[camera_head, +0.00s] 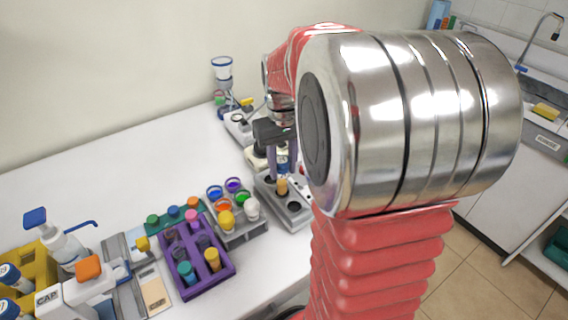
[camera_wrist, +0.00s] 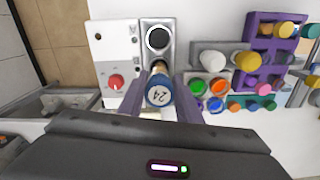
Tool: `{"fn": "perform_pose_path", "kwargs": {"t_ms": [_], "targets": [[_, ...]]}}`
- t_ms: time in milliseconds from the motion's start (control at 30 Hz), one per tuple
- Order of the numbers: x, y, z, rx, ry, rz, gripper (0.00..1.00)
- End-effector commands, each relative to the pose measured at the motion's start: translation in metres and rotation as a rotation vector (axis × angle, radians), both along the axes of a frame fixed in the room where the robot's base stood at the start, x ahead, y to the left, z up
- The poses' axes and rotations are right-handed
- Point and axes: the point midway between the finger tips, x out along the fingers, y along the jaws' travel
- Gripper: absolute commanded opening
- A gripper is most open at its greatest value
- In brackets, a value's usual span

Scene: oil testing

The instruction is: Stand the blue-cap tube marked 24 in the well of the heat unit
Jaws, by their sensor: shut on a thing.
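The blue-cap tube marked 24 (camera_wrist: 160,92) is between the two fingers of my gripper (camera_wrist: 160,84) in the wrist view, its cap facing the camera. My gripper is shut on it. In the head view my gripper (camera_head: 282,158) points down, and the tube's amber lower part (camera_head: 282,187) shows below the fingers. The heat unit (camera_head: 297,222) is a grey block with round wells; one open well (camera_wrist: 158,38) shows clearly in the wrist view. The tube's lower end is over or at the block; I cannot tell if it is inside a well.
A panel with a red knob (camera_wrist: 116,82) is left of the block in the wrist view. A grey rack with colored caps (camera_head: 240,236) and a purple rack (camera_head: 208,285) stand left of the heat unit. A blue-topped pump bottle (camera_head: 62,248) is farther left. My arm hides much of the right.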

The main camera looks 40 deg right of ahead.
Motion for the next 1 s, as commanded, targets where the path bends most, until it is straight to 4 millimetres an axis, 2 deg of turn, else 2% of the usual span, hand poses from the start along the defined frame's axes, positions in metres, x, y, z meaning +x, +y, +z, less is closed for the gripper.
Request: {"fn": "perform_pose_path", "kwargs": {"t_ms": [1000], "targets": [[0.0, 0.0, -0.014, 0.0, 0.0, -0.001, 0.08]]}}
